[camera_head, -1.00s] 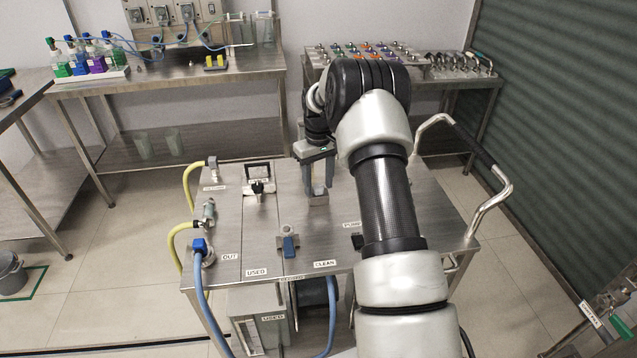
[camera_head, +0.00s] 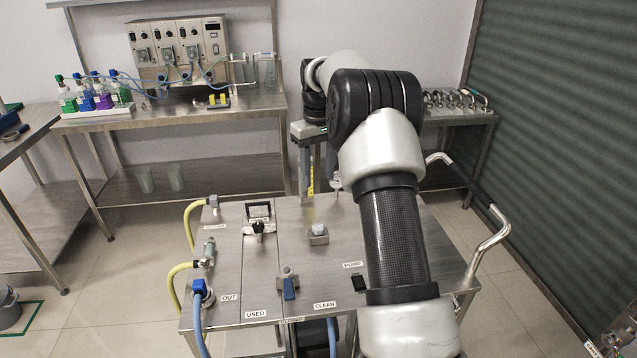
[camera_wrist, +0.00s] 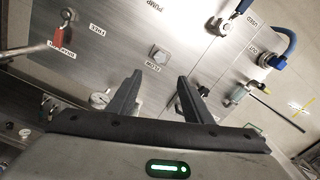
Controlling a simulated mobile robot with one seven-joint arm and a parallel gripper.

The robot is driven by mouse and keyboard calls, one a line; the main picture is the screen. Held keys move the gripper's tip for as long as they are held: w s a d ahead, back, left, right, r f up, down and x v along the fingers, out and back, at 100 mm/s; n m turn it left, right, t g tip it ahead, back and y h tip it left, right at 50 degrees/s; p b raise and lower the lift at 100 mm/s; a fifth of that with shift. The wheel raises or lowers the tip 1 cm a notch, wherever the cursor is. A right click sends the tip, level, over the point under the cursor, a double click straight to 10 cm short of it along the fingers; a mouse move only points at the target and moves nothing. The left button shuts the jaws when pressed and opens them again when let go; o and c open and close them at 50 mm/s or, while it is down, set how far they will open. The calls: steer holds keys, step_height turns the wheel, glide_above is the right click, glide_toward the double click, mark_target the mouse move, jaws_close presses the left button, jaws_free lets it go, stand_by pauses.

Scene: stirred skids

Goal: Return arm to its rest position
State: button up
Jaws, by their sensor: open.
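My arm reaches forward over the steel skid (camera_head: 285,265) in the head view. My gripper (camera_head: 309,192) hangs at the skid's far side, partly hidden by the arm. In the wrist view my gripper (camera_wrist: 160,78) has its two dark fingers apart with nothing between them. The square fitting (camera_head: 318,232) stands on the skid top, clear of the fingers. It also shows in the wrist view (camera_wrist: 158,55), beyond the fingertips.
The skid carries a blue-handled valve (camera_head: 288,287), a black-handled clamp (camera_head: 259,226) and a blue hose (camera_head: 199,290). A bent rail (camera_head: 485,235) stands to the right. Behind are a bench (camera_head: 190,107) with bottles (camera_head: 95,97) and pump units (camera_head: 178,50).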

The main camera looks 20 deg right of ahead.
stand_by(0.4)
steer(key=s+a+r+t+p, duration=0.15)
steer(key=s+a+r, duration=0.25)
steer(key=s+r, duration=0.45)
steer(key=s+a+r+t+p, duration=0.1)
steer(key=s+a+r+p, duration=0.3)
steer(key=r, duration=0.7)
steer(key=s+a+r+m+t+p, duration=0.1)
steer(key=s+a+p, duration=0.1)
steer(key=s, duration=0.9)
steer(key=s+a+m+t+p, duration=0.1)
steer(key=s+a+t, duration=0.1)
steer(key=s, duration=1)
steer(key=shift+s+a+r+p, duration=0.2)
steer(key=shift+a+r+p, duration=0.2)
steer(key=shift+a, duration=0.2)
